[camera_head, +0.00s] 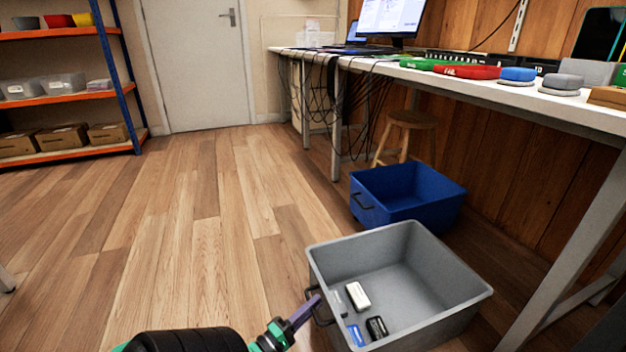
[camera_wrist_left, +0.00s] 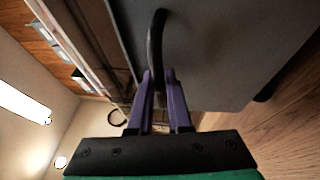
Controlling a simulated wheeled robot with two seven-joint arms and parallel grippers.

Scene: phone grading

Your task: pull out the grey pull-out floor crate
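The grey floor crate (camera_head: 440,318) stands on the wooden floor at the lower right in the head view, mostly clear of the table. Its open top shows several small items inside. A black handle (camera_head: 313,293) is on its left side. My left gripper (camera_head: 308,308) is at that handle, its purple fingers pointing up and right. In the left wrist view the black handle (camera_wrist_left: 155,45) runs between the two close-set fingers of my left gripper (camera_wrist_left: 159,75), and they look closed on it. The grey crate wall (camera_wrist_left: 225,55) fills the upper right there. My right gripper is not in view.
A blue crate (camera_head: 362,214) stands behind the grey one, partly under the long table (camera_head: 470,84). A table leg (camera_head: 565,255) rises close to the right of the grey crate. A wooden stool (camera_head: 408,118) is further back. The floor (camera_head: 170,240) to the left is clear.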

